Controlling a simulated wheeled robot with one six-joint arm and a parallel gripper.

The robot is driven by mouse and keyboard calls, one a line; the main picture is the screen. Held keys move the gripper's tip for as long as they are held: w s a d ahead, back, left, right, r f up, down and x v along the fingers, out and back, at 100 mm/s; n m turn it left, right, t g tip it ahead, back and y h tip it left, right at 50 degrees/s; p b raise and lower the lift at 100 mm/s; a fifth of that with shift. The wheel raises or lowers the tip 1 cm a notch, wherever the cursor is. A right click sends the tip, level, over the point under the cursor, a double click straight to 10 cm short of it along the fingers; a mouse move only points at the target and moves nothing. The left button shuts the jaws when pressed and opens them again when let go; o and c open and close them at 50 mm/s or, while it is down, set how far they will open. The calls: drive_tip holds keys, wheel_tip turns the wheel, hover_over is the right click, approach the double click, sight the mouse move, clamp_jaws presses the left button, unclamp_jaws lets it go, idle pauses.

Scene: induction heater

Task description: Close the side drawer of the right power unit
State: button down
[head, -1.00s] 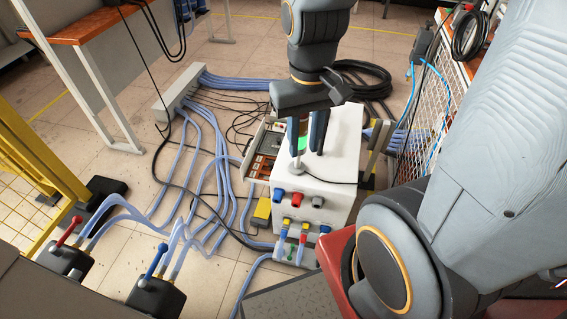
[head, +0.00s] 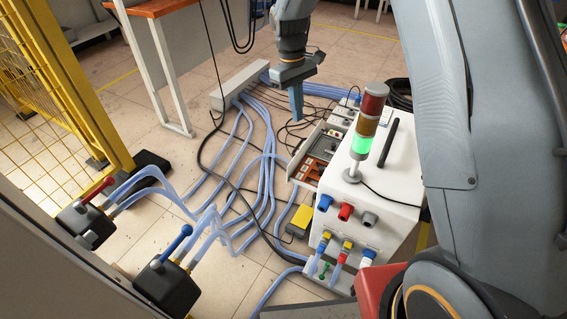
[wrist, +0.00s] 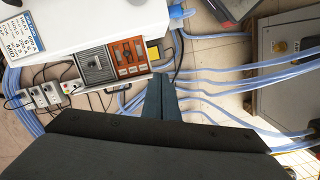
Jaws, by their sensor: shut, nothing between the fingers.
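The white power unit (head: 385,185) stands on the floor right of centre in the head view, with a stack light (head: 368,120) lit green on top. Its side drawer (head: 315,160) sticks out on the left side, showing orange and grey components. The wrist view also shows the drawer (wrist: 110,62) beside the white unit (wrist: 100,22). My gripper (head: 297,112) points down at the far left of the unit, by the drawer's far end. Its fingers look closed together and empty in the wrist view (wrist: 161,100). I cannot tell whether they touch the drawer.
Blue hoses (head: 266,150) and black cables run over the floor left of the unit to a grey distribution box (head: 240,85). A yellow block (head: 300,220) lies by the drawer's near end. A yellow fence (head: 60,90) and an orange-topped table (head: 155,8) stand to the left.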

drive_tip(key=w+a+f+n+h+b, duration=0.1)
drive_tip(key=w+a+f+n+b, duration=0.2)
drive_tip(key=w+f, duration=0.45)
drive_tip(key=w+a+f+n+b, duration=0.1)
drive_tip(key=w+a+f+b, duration=0.35)
drive_tip(key=f, duration=0.55)
drive_tip(key=s+d+f, duration=0.2)
drive_tip(key=f, duration=0.3)
drive_tip(key=s+d+f, duration=0.1)
drive_tip(key=d+f, duration=0.1)
drive_tip(key=f, duration=0.3)
drive_tip(key=shift+s, duration=0.35)
drive_tip(key=shift+d, duration=0.1)
